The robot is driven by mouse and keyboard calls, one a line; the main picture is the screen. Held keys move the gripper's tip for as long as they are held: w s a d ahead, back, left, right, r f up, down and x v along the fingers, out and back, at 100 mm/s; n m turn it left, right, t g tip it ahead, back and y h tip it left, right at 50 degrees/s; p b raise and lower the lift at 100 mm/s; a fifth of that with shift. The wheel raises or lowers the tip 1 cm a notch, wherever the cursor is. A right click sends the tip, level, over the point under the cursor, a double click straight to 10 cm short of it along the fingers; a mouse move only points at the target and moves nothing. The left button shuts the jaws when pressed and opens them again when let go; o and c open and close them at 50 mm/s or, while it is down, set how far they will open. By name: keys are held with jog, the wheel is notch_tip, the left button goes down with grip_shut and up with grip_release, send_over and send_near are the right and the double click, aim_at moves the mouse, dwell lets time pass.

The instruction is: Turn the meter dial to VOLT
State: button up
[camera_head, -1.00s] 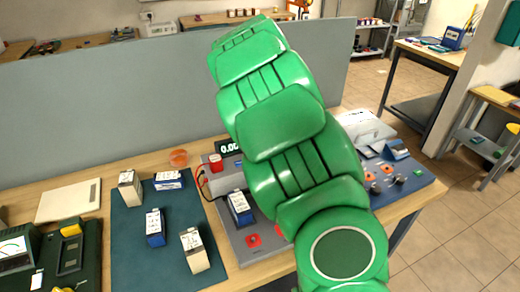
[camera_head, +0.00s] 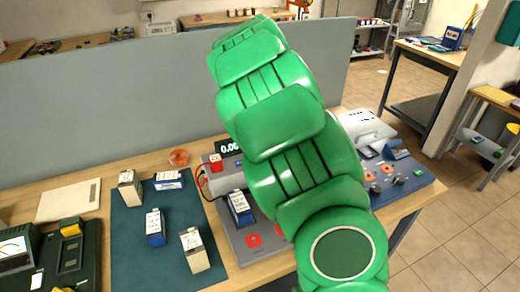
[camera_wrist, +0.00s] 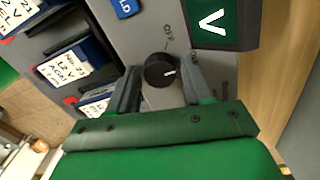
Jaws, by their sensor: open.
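The meter dial (camera_wrist: 160,70) is a round black knob with a white pointer mark, on a grey panel in the wrist view. Its pointer faces right and slightly up. The label OFF (camera_wrist: 168,34) is printed above it; other small marks to the right are too small to read. My gripper (camera_wrist: 161,73) is open, with one finger on each side of the dial and a gap visible at both sides. In the head view the meter's display (camera_head: 228,147) reads about 0.00; my green arm hides the dial and gripper there.
Labelled batteries stand at left. In the head view, several batteries stand on a blue mat (camera_head: 127,240), left of the meter station.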

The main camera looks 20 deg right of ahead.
jog(key=shift+r, duration=0.1)
notch_tip(320, 180, up, 7)
jog(key=shift+f, duration=0.1)
jog(key=shift+r, duration=0.4)
dwell(0.3)
